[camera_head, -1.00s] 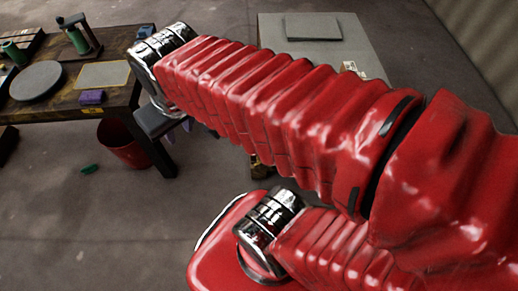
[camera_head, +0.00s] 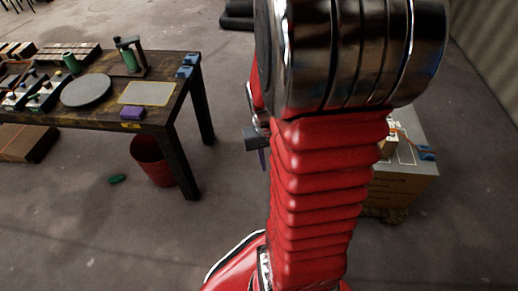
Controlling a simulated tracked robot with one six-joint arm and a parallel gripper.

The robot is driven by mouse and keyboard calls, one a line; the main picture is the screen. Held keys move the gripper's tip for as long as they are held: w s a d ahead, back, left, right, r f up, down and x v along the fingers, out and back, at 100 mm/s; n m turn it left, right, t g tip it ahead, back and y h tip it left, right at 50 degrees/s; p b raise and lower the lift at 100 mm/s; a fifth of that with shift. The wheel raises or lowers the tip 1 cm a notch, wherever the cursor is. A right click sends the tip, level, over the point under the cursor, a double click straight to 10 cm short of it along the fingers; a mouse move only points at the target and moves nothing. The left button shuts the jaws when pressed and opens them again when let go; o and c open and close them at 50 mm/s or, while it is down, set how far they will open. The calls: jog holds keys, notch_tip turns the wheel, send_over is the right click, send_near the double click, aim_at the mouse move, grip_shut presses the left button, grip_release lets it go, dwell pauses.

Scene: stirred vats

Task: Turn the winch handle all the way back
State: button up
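I cannot make out a winch handle in this view. My gripper (camera_head: 261,158) shows only as a grey block and a purple tip at the left edge of my arm. The rest of it is hidden, so its opening does not show. It appears apart from the table and in front of the cabinet's left side.
A dark wooden table (camera_head: 178,128) at the left bears a grey disc (camera_head: 86,90), a yellowish mat (camera_head: 147,93), a purple block (camera_head: 132,114) and blue pieces (camera_head: 187,66). A red bucket (camera_head: 152,160) stands below. A green object (camera_head: 117,179) lies on otherwise clear floor nearby.

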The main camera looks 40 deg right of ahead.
jog(key=s+d+f+m, duration=0.1)
jog(key=s+d+f, duration=0.3)
jog(key=f, duration=0.5)
jog(key=s+d+f+m, duration=0.15)
jog(key=d+f, duration=0.35)
jog(key=f, duration=0.5)
jog(key=s+d+f, duration=0.4)
jog(key=d+f, duration=0.1)
jog(key=f, duration=0.4)
jog(key=s+a+f+m+t, duration=0.1)
jog(key=s+a+f+t, duration=0.15)
jog(key=f, duration=0.85)
jog(key=s+a+f+m+t, duration=0.1)
jog(key=f+t, duration=0.2)
jog(key=f, duration=0.9)
jog(key=w+d+r+t+h, duration=0.3)
jog(key=w+r+t+h, duration=0.2)
jog(key=w+r+t, duration=0.2)
jog(key=w+t, duration=0.1)
jog(key=w, duration=0.1)
jog(key=shift+w+d+r, duration=0.15)
jog(key=shift+w+d, duration=0.05)
jog(key=shift+w, duration=0.15)
jog(key=shift+m, duration=0.25)
